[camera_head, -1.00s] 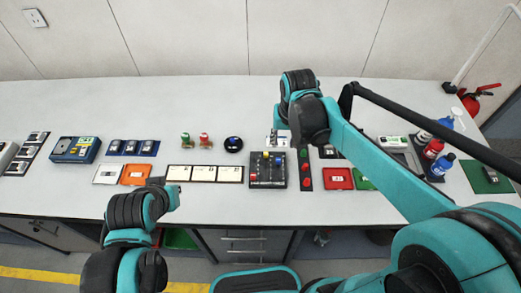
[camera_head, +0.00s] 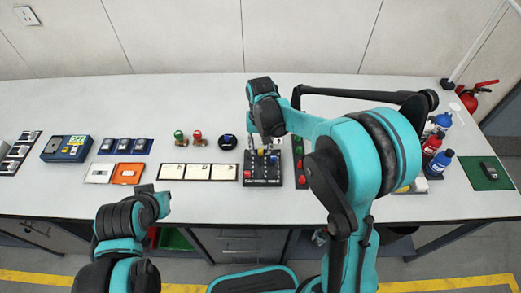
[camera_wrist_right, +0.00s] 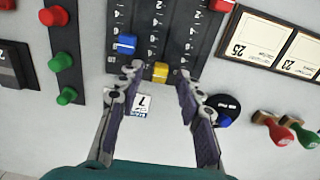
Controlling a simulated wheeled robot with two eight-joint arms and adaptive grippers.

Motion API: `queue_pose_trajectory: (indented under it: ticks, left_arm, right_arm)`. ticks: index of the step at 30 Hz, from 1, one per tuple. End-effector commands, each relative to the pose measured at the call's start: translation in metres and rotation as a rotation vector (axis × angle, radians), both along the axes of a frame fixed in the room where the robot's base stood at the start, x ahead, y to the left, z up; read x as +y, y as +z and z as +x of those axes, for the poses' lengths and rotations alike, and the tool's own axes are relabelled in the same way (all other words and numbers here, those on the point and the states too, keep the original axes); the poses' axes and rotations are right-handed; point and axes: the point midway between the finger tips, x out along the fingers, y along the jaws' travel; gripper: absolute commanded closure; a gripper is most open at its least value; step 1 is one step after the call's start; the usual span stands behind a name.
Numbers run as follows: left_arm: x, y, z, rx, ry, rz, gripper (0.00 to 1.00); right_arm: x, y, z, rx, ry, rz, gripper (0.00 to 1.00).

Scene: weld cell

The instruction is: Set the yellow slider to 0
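The black slider panel (camera_head: 247,181) lies on the bench under my right gripper in the head view. In the right wrist view, the yellow slider (camera_wrist_right: 160,72) is at the lower end of its track, close to the panel's edge. My right gripper (camera_wrist_right: 160,76) is open, with one fingertip on each side of the yellow knob and a visible gap to it. It also shows in the head view (camera_head: 264,148), partly hiding the knobs. The blue slider (camera_wrist_right: 125,43) is beside the left fingertip; a red slider (camera_wrist_right: 221,4) is at the top. My left gripper (camera_head: 145,188) is away from the panel; its fingers are unclear.
A strip of red and green buttons (camera_wrist_right: 63,59) stands beside the panel. A black round base with a blue knob (camera_head: 227,142) and two stamps (camera_head: 189,137) are on its other side. Three framed cards (camera_head: 198,172) lie left of the panel.

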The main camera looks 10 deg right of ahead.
Motion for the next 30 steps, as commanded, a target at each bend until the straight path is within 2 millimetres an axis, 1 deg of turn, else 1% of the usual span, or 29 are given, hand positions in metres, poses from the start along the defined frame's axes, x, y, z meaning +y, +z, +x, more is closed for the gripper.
queue_pose_trajectory:
  ticks: [1,3,10,11,12,15,20,22,23,26,30]
  left_arm:
    - [0.0,-0.002,0.0,0.0,0.0,0.0,1.0]
    - [0.0,-0.003,0.0,0.0,0.0,0.0,1.0]
    - [0.0,-0.002,0.0,0.0,0.0,0.0,1.0]
    - [0.0,-0.002,0.0,0.0,0.0,0.0,1.0]
    - [0.0,-0.002,0.0,0.0,0.0,0.0,1.0]
    - [0.0,-0.002,0.0,0.0,0.0,0.0,1.0]
    - [0.0,-0.002,0.0,0.0,0.0,0.0,1.0]
    - [0.0,-0.002,0.0,0.0,0.0,0.0,1.0]
    - [0.0,-0.001,0.0,0.0,0.0,0.0,1.0]
    - [0.0,0.0,0.0,0.0,0.0,0.0,1.0]
    - [0.0,0.003,0.0,0.0,0.0,0.0,1.0]
  right_arm:
    - [0.0,-0.005,0.0,0.0,0.0,0.0,0.64]
    - [0.0,-0.007,0.0,0.0,0.0,0.0,0.64]
    - [0.0,-0.007,0.0,0.0,0.0,0.0,0.64]
    - [0.0,-0.007,0.0,0.0,0.0,0.0,0.66]
    - [0.0,-0.007,0.0,0.0,0.0,0.0,0.77]
    - [0.0,-0.007,0.0,0.0,0.0,0.0,1.0]
    - [0.0,-0.007,0.0,0.0,0.0,0.0,1.0]
    - [0.001,-0.006,-0.003,0.0,0.001,0.0,1.0]
    - [0.002,-0.006,-0.006,0.0,0.001,0.0,1.0]
    - [0.006,-0.006,-0.026,0.0,0.001,0.0,1.0]
    - [0.013,-0.006,-0.06,0.0,0.003,0.0,1.0]
